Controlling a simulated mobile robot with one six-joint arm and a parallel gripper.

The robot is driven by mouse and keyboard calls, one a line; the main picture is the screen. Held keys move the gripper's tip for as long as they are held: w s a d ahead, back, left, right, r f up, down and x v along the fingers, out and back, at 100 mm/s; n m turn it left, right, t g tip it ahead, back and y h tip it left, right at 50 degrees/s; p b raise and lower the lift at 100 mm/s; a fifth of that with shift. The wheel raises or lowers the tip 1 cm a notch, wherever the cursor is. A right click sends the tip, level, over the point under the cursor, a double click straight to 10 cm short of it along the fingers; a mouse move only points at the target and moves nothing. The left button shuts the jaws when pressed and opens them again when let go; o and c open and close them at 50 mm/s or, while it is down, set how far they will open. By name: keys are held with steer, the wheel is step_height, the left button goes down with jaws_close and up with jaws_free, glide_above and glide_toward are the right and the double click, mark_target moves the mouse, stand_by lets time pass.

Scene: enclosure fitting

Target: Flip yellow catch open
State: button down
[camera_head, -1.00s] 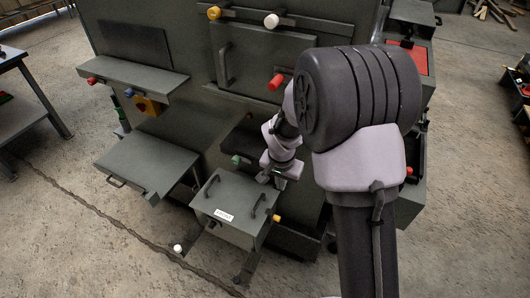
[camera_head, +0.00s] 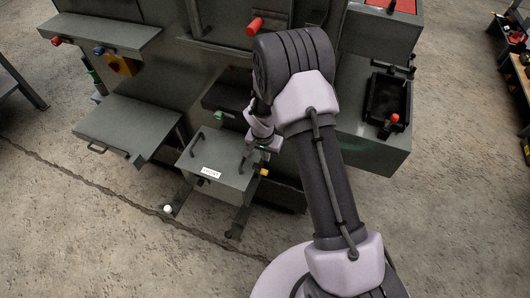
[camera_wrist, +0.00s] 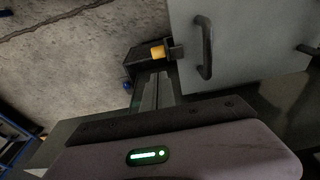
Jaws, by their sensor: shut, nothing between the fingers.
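The yellow catch (camera_head: 264,172) is a small yellow block at the right side of a grey box (camera_head: 205,180) with a white label and dark handles on its lid. In the wrist view the yellow catch (camera_wrist: 158,52) sits on a dark bracket beside the grey lid (camera_wrist: 240,50). My gripper (camera_head: 266,149) is just above the catch in the head view, partly hidden by my arm. In the wrist view my gripper's fingers (camera_wrist: 152,80) are together and empty, pointing toward the catch. I see a small gap in the picture and cannot tell if they touch.
A grey shelf panel (camera_head: 130,125) with a handle juts out to the left. A red knob (camera_head: 255,26) sticks out above. A black tray (camera_head: 388,103) lies on the cabinet at right. A dark handle (camera_wrist: 205,48) rises near the fingers. The floor in front is open.

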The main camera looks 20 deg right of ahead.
mark_target(265, 171)
steer(key=f, duration=0.2)
steer(key=f+b, duration=0.1)
steer(key=f, duration=0.2)
steer(key=shift+s+a+b, duration=0.15)
steer(key=shift+s+b, duration=0.05)
steer(key=shift+b, duration=0.1)
steer(key=shift+s+a+f, duration=0.15)
steer(key=shift+f, duration=0.35)
steer(key=shift+r+p, duration=0.2)
steer(key=shift+p, duration=0.35)
